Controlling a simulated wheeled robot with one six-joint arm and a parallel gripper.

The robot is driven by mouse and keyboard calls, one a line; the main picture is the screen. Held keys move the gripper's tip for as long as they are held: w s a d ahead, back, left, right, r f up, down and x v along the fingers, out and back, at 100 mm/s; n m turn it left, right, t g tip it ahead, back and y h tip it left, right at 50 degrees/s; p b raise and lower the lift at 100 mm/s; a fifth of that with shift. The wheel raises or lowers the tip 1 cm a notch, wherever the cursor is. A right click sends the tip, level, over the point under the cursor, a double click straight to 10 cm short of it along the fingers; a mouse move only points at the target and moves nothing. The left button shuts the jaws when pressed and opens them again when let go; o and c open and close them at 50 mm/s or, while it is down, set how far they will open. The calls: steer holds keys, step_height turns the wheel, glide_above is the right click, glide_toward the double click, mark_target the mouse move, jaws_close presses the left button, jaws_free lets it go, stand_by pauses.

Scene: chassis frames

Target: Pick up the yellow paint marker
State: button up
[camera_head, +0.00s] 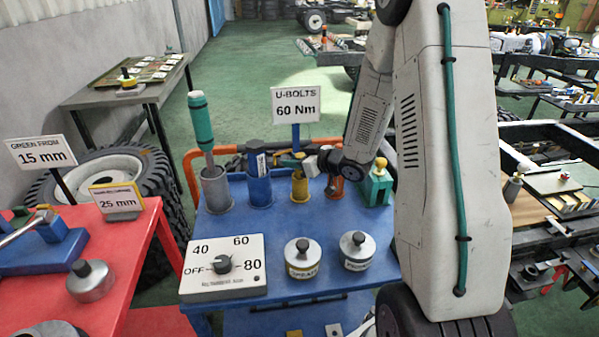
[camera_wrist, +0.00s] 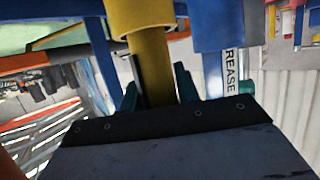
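The yellow paint marker (camera_head: 299,173) stands upright in a yellow cup (camera_head: 300,190) on the blue bench top, its lower part hidden in the cup. My gripper (camera_head: 298,160) reaches it from the right at its upper part. In the wrist view the yellow marker (camera_wrist: 158,75) runs between the two green fingers of my gripper (camera_wrist: 160,92). The fingers lie close against both sides of it and look shut on it. The wider yellow cup (camera_wrist: 140,15) shows at the top of that view, with the marker still inside it.
A blue grease tube (camera_head: 256,160) stands in a blue cup just left of the marker. A green-handled tool (camera_head: 201,125) stands in a grey cup farther left. An orange cup (camera_head: 334,187) and a green block (camera_head: 375,190) are close on the right. Two lidded tins (camera_head: 303,258) sit in front.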

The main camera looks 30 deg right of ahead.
steer(key=c, duration=0.5)
steer(key=shift+o, duration=0.2)
steer(key=shift+r, duration=0.1)
